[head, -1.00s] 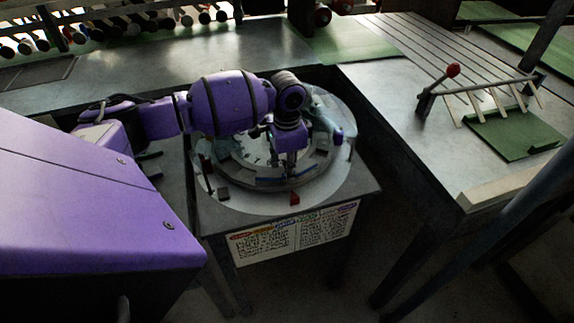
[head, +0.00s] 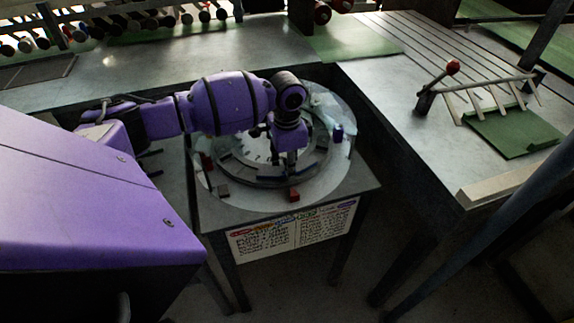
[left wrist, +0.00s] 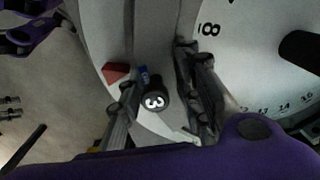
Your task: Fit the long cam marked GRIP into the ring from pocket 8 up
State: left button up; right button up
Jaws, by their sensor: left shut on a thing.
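My left gripper (head: 290,165) reaches down over the near side of the dark ring (head: 312,172) on the round table. A small blue part shows beside that end. I cannot read GRIP on any piece, and the long cam cannot be told apart. The gripper hides part of the ring.
A red block (head: 293,195) and a grey block (head: 222,190) sit on the pale outer rim. A blue piece (head: 338,132) stands at its right. A written sheet (head: 292,230) hangs in front. A bench with a red-knobbed lever (head: 453,67) stands to the right.

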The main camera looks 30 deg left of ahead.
pick_arm(q)
jog(key=shift+s+f, duration=0.45)
jog(key=shift+f, duration=0.4)
pick_arm(e)
jog(key=shift+s+f, duration=0.15)
pick_arm(q)
jog(key=o, duration=1.3)
jog(key=shift+f, duration=0.1)
jog(key=shift+w, duration=0.15)
jog(key=r, duration=1.2)
jog(key=shift+w+r, duration=0.1)
jog(key=shift+w, duration=0.1)
jog(key=shift+r+p, duration=0.75)
jog(key=shift+r, duration=3.05)
pick_arm(e)
jog(key=shift+w+r+t, duration=0.3)
jog(key=shift+w+r, duration=1.1)
